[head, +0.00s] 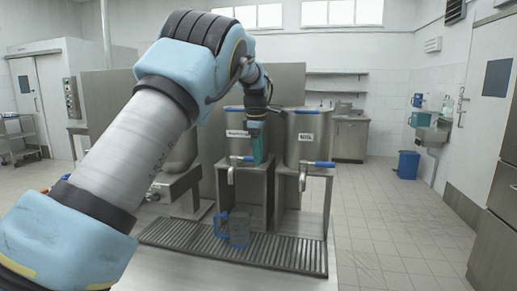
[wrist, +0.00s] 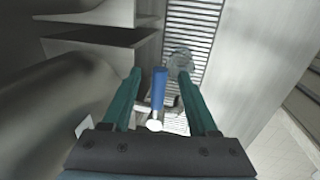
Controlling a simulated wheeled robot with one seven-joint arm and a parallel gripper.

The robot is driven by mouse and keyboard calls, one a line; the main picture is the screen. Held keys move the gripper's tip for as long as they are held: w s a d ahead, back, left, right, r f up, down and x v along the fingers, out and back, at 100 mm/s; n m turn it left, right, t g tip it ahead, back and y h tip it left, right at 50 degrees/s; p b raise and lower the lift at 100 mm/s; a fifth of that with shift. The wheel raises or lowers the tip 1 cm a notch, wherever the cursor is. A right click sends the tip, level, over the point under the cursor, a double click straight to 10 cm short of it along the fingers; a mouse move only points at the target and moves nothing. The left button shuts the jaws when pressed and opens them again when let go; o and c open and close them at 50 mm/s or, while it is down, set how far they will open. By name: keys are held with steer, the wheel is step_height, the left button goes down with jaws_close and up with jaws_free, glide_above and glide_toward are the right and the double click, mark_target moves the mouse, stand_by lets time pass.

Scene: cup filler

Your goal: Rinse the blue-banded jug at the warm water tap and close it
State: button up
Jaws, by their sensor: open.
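The jug (head: 239,228) stands upright on the slatted drain grate under the left tap, its blue handle to the left. In the wrist view the jug (wrist: 180,60) appears beyond my fingertips, partly hidden by a finger. The left tap's blue lever (head: 243,158) lies roughly level on the front of the left tank (head: 233,121); I cannot read its label surely. My gripper (head: 257,158) is open in front of that tank, by the lever. In the wrist view the blue lever (wrist: 159,88) shows between my spread fingers (wrist: 159,78), with no clear contact. I see no water stream.
A right tank (head: 305,150) has its own tap with a blue lever (head: 318,164). The drain grate (head: 285,252) runs below both taps. A wall sink (head: 430,135) and blue bin (head: 408,165) stand at the right. The tiled floor between is clear.

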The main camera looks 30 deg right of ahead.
jaws_close()
stand_by(0.4)
